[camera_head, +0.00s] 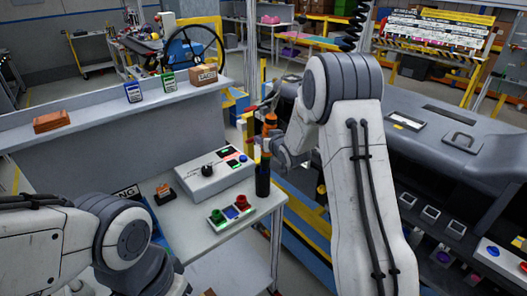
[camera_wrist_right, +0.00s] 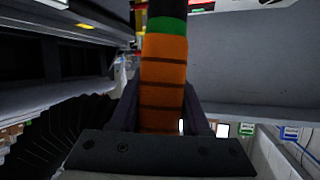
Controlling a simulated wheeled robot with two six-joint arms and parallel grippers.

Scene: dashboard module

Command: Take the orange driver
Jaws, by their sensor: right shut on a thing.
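The orange driver (camera_head: 270,124) is upright above the right edge of the small work table (camera_head: 268,203). In the right wrist view the driver (camera_wrist_right: 163,80) shows an orange body with dark rings, a green band and a black end. My right gripper (camera_head: 272,143) is shut on its orange body; its fingers (camera_wrist_right: 162,112) lie on both sides of it. A dark upright cylinder (camera_head: 262,180) stands just below the driver at the table edge; I cannot tell whether they touch. My left arm enters at lower left, but its gripper is not in view.
A grey control box (camera_head: 208,180) and a tray of coloured knobs (camera_head: 231,213) sit on the table. The shelf (camera_head: 110,108) behind holds boxes. The dashboard module (camera_head: 450,165) fills the right side, close to my right arm.

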